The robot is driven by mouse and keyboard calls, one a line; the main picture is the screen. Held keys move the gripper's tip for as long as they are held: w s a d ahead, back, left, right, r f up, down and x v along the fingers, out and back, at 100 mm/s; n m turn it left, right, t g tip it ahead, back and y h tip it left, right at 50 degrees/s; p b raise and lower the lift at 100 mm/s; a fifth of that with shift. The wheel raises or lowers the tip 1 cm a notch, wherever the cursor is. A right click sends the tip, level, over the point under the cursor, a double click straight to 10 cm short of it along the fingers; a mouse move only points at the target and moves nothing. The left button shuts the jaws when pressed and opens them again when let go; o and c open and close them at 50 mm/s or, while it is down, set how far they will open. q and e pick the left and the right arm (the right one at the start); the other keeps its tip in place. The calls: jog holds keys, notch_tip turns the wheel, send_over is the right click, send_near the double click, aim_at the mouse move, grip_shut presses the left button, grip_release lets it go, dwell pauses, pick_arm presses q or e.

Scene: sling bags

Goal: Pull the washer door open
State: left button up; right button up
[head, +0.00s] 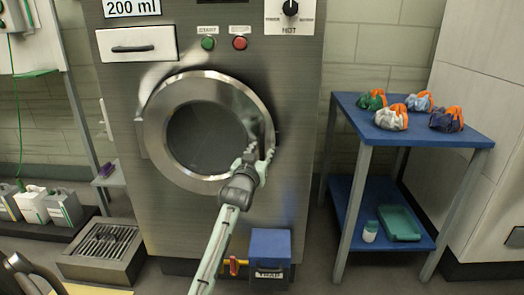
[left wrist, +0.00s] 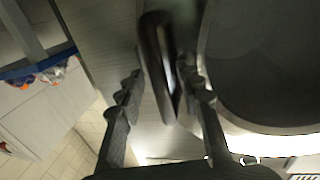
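The washer (head: 290,95) is a grey metal machine with a round door (head: 160,125) that has a wide silver ring and dark glass. The door looks shut against the front. My left gripper (head: 257,153) is at the door's right edge in the head view. In the left wrist view, the dark door handle (left wrist: 158,50) stands between the two fingers of my left gripper (left wrist: 165,90). The fingers are apart, with a gap on the left side of the handle; the right finger is close to it, and I cannot tell if it touches. My right gripper is not in view.
A blue table (head: 455,137) with several sling bags (head: 392,118) stands right of the washer. Its lower shelf holds a teal tray (head: 400,223) and a small bottle (head: 370,232). A blue box (head: 270,246) is low on the washer front. A grated metal stand (head: 103,243) and jugs (head: 63,208) are left.

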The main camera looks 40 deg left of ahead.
pick_arm(q)
jog(key=shift+w, duration=0.1)
grip_shut()
dwell(0.6)
